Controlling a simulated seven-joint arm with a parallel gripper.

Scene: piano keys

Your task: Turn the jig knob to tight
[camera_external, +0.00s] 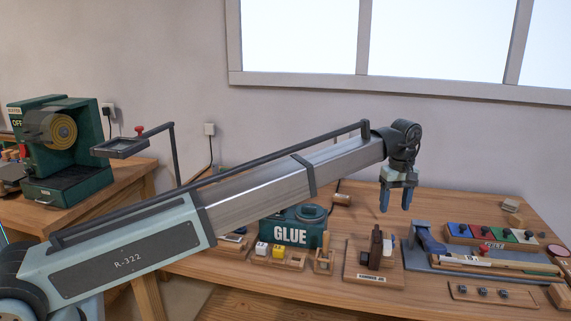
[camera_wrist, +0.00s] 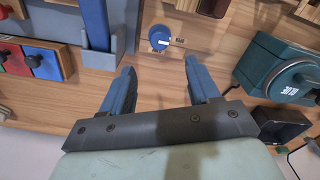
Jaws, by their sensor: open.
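The jig (camera_external: 360,272) is a wooden board with a dark brown upright part and a white part on it, below my gripper in the external view. A round blue knob (camera_wrist: 160,38) with a white pointer mark sits on wood in the wrist view. A small label beside it is too small to read. I cannot clearly make out the knob in the external view. My gripper (camera_external: 396,206) hangs above the bench, fingers down, apart from the jig. In the wrist view my gripper (camera_wrist: 160,65) is open and empty, its two blue fingertips on either side below the knob.
The green glue machine (camera_external: 291,227) stands left of the jig; it shows at right in the wrist view (camera_wrist: 270,55). Coloured blocks in a wooden rack (camera_external: 492,236) and a grey-blue tool tray (camera_external: 420,262) lie to the right. Small wooden holders stand nearby.

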